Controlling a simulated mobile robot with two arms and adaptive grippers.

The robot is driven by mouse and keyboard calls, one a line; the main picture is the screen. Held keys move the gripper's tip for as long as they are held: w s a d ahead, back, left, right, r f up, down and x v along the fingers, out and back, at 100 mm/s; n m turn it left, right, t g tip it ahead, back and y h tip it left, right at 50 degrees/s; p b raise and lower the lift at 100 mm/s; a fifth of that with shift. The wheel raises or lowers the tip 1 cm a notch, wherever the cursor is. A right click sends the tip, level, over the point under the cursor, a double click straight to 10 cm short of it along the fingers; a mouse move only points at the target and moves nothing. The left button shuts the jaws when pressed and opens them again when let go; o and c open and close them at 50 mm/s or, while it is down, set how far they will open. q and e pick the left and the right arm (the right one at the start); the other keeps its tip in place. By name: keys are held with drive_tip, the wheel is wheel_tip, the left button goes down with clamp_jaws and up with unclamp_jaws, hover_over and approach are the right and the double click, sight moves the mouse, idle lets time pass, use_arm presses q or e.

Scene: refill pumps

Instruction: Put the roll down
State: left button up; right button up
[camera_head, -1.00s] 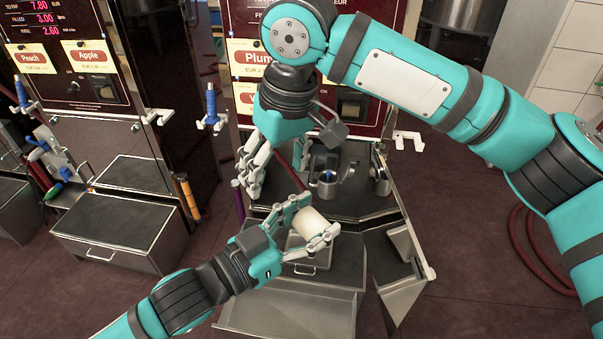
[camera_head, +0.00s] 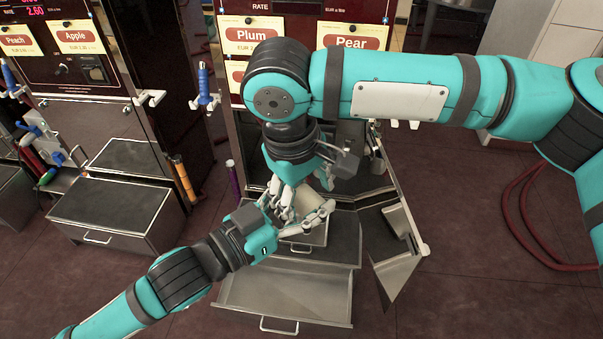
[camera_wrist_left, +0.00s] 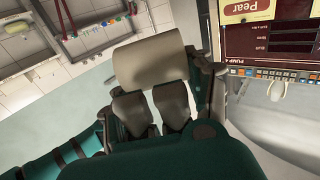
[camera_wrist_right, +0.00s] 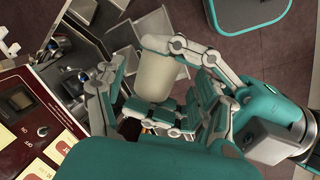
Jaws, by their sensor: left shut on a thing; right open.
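A cream-white roll (camera_head: 316,215) is in my left gripper (camera_head: 303,217), above the front of the Plum and Pear pump. The left wrist view shows the roll (camera_wrist_left: 148,58) across the fingers, shut on it. My right gripper (camera_head: 305,199) comes down from above over the same roll and is open. In the right wrist view its fingers (camera_wrist_right: 148,65) stand on either side of the roll (camera_wrist_right: 157,78). Whether they touch it I cannot tell. In the head view fingers of both hands partly hide the roll.
An open metal drawer (camera_head: 283,300) juts out at the pump's foot, below the hands. A tilted metal flap (camera_head: 398,270) is to its right. A closed drawer box (camera_head: 110,215) stands left. A red hose (camera_head: 540,225) lies on the floor at right.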

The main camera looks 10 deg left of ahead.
drive_tip(key=shift+w+d+f, duration=0.1)
drive_tip(key=shift+w+f, duration=0.05)
drive_tip(key=shift+f, duration=0.85)
drive_tip(key=c, duration=1.1)
use_arm(q)
drive_tip(key=o, duration=0.7)
use_arm(e)
drive_tip(key=shift+c, duration=0.9)
use_arm(q)
drive_tip(key=o, duration=0.5)
